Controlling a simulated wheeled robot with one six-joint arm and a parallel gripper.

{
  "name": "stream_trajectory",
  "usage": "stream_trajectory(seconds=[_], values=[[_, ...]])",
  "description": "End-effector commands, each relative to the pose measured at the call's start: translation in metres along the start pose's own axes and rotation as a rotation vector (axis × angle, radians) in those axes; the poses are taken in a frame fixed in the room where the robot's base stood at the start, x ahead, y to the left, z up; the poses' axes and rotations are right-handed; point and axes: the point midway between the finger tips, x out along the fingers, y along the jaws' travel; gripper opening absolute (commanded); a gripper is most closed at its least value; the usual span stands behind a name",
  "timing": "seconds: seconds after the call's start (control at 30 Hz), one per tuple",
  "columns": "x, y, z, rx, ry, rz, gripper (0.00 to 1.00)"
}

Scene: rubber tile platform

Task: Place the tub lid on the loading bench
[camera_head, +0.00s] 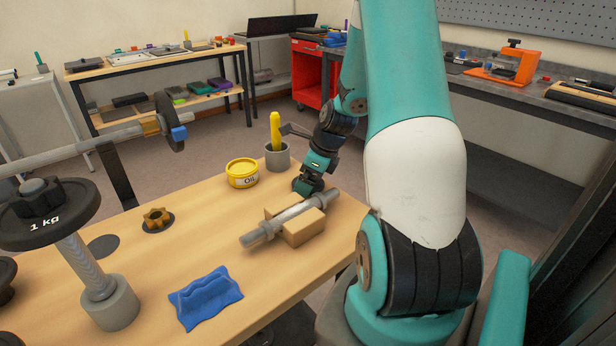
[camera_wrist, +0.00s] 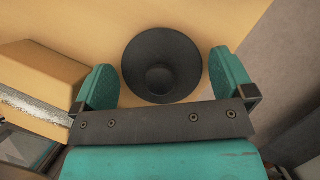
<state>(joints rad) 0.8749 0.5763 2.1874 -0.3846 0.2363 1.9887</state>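A yellow tub (camera_head: 242,173) with dark lettering stands on the wooden bench (camera_head: 200,210); its top is yellow, and I cannot tell whether that is a lid. My gripper (camera_head: 308,185) is low over the bench's right edge, behind the bar on wooden blocks. In the wrist view my gripper (camera_wrist: 165,88) is open, its teal fingers apart. A black round disc with a raised round middle (camera_wrist: 160,48) shows on the wood just beyond and between the fingertips. I cannot tell whether it is the tub lid. The arm mostly hides it in the head view.
A threaded bar (camera_head: 290,219) rests on wooden blocks (camera_head: 304,229) close to my gripper. A grey cup (camera_head: 278,157) with a yellow-handled tool stands behind. A brown star knob (camera_head: 157,218), a blue cloth (camera_head: 206,297) and a weight stand (camera_head: 100,290) occupy the left and front.

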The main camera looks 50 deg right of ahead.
Motion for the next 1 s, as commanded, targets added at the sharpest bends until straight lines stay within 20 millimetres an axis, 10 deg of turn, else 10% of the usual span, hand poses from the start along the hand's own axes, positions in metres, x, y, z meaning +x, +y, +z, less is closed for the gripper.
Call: stream_trajectory(seconds=[0.7,1.0], values=[[-0.111,-0.001,0.001,0.0,-0.001,-0.002,1.0],[-0.122,0.001,0.003,-0.012,0.0,0.002,1.0]])
